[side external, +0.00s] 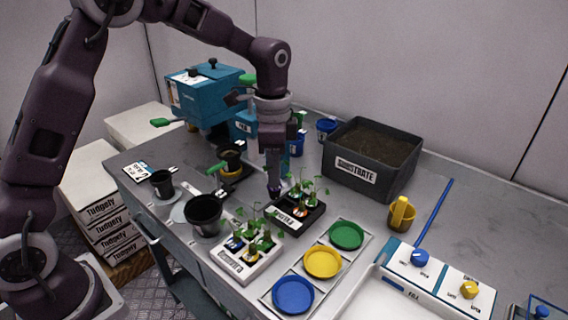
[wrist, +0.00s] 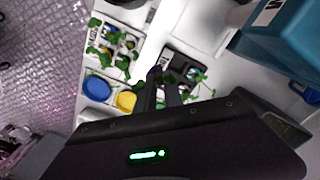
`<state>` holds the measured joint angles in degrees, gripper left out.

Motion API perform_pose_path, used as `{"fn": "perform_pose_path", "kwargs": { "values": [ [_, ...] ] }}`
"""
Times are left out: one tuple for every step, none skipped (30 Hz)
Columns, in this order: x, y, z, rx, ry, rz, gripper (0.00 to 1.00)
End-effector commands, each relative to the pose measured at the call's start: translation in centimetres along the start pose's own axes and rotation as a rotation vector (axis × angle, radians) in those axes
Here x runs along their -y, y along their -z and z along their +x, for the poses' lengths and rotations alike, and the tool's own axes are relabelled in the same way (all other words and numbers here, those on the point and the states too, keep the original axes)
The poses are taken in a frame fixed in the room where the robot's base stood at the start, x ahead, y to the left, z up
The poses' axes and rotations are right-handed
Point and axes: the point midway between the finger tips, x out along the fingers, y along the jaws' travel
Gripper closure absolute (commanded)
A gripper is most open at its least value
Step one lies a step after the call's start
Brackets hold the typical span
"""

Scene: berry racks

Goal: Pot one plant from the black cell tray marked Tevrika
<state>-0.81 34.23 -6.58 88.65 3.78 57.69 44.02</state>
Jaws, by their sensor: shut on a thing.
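The black cell tray (side external: 283,224) stands mid-bench with several small leafy plants and a white label on its front that is too small to read surely. It also shows in the wrist view (wrist: 177,62). My gripper (side external: 274,188) points down at the tray's back left corner, its fingers shut on a small dark blue-purple thing, apparently a plant's plug; the fingers hide most of it. In the wrist view, the fingertips (wrist: 156,72) are at the tray's edge. A large black pot (side external: 204,213) and a smaller black pot (side external: 162,183) stand to the left.
A white cell tray (side external: 232,266) with plants stands in front. Blue (side external: 293,295), yellow (side external: 322,262) and green (side external: 346,235) dishes lie to its right. A grey substrate bin (side external: 356,178) stands behind, a blue machine (side external: 207,98) back left.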

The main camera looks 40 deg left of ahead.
Motion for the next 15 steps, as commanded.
{"fn": "perform_pose_path", "kwargs": {
  "values": [
    [-0.4,-0.4,0.1,0.001,0.001,-0.112,1.00],
    [-0.7,-0.7,0.1,0.001,0.002,-0.183,1.00],
    [-0.9,-0.9,0.2,0.000,0.004,-0.270,1.00],
    [-1.2,-1.1,0.3,0.001,0.004,-0.331,1.00],
    [-1.3,-1.3,0.4,0.001,0.005,-0.386,1.00],
    [-1.6,-1.5,0.4,0.000,0.006,-0.455,1.00],
    [-1.7,-1.7,0.5,0.000,0.007,-0.505,1.00],
    [-1.9,-1.8,0.5,0.001,0.007,-0.548,1.00],
    [-2.1,-2.0,0.6,0.000,0.007,-0.603,1.00],
    [-2.2,-2.1,0.6,-0.001,0.008,-0.640,1.00],
    [-2.3,-2.2,0.7,-0.001,0.008,-0.675,1.00],
    [-2.5,-2.4,0.7,-0.002,0.009,-0.719,1.00],
    [-2.6,-2.5,0.7,-0.002,0.009,-0.749,1.00],
    [-2.7,-2.6,0.7,-0.001,0.009,-0.779,1.00],
    [-2.9,-2.7,0.8,-0.001,0.010,-0.817,1.00]
  ]
}}
